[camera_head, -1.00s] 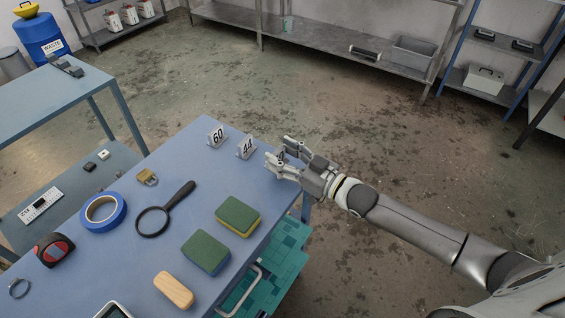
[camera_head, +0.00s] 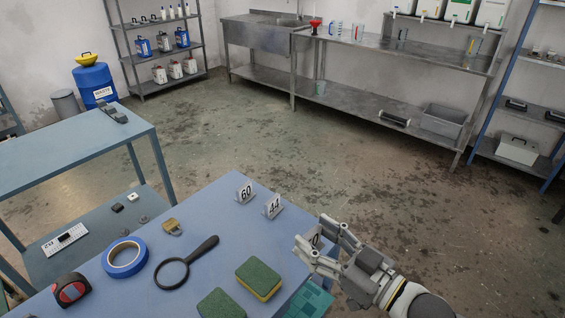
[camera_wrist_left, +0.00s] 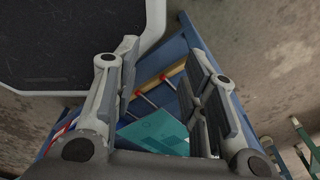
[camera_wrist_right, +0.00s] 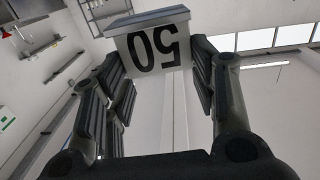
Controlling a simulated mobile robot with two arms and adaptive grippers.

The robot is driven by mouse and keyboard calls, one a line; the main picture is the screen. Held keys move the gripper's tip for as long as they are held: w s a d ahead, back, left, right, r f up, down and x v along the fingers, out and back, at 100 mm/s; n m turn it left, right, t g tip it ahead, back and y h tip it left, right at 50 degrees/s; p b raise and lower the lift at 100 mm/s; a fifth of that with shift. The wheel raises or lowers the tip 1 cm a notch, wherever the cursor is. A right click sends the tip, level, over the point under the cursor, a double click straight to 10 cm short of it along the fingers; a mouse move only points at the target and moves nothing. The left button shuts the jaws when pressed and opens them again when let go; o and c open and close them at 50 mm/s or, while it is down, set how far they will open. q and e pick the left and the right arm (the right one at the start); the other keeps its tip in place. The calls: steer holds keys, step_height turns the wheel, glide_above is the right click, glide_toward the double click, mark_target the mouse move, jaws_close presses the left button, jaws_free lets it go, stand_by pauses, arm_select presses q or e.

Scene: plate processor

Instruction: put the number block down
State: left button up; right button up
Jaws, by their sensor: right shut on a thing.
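My right gripper (camera_head: 312,242) is at the right edge of the blue table (camera_head: 215,225), to the right of the 44 block. It is shut on a number block (camera_wrist_right: 158,46), which reads 50 upside down in the right wrist view. In the head view the fingers mostly hide this block. Two white number blocks stand upright near the table's far corner: the 60 block (camera_head: 245,192) and the 44 block (camera_head: 273,207). My left gripper (camera_wrist_left: 165,85) shows only in the left wrist view, its fingers apart with nothing between them.
On the table are a green-yellow sponge (camera_head: 259,279), a second sponge (camera_head: 221,304), a magnifying glass (camera_head: 172,274), a padlock (camera_head: 172,227), blue tape (camera_head: 112,269) and a tape measure (camera_head: 71,290). Bare tabletop lies between the magnifying glass and the number blocks.

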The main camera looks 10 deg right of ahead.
steer(key=shift+s, duration=0.15)
steer(key=s+d+f+m+t+h, duration=0.3)
steer(key=s+m+h, duration=0.3)
steer(key=h, duration=0.4)
steer(key=shift+s+d+f+m, duration=0.25)
steer(key=shift+d+f+m, duration=0.2)
steer(key=shift+f, duration=0.4)
steer(key=w+a+r+n+y, duration=0.1)
steer(key=y, duration=0.1)
steer(key=w+a+r+n+y, duration=0.1)
steer(key=w+n+y, duration=0.1)
steer(key=w+a+r+n+g+y, duration=0.1)
steer(key=y, duration=0.1)
steer(key=shift+w+a+r+n, duration=0.15)
steer(key=shift+w+a+n, duration=0.05)
steer(key=shift+a+n, duration=0.05)
steer(key=shift+w+a+r+n+g+y, duration=0.15)
steer(key=shift+w+n+g+y, duration=0.15)
steer(key=shift+y, duration=0.3)
steer(key=shift+w+a+r+n+g+y, duration=0.15)
steer(key=shift+w+n+g+y, duration=0.15)
steer(key=shift+y, duration=0.3)
steer(key=shift+w+d+r+n+g+y, duration=0.1)
steer(key=shift+w+r+n+g+y, duration=0.3)
steer(key=shift+w+n+y, duration=0.3)
steer(key=shift+s, duration=0.1)
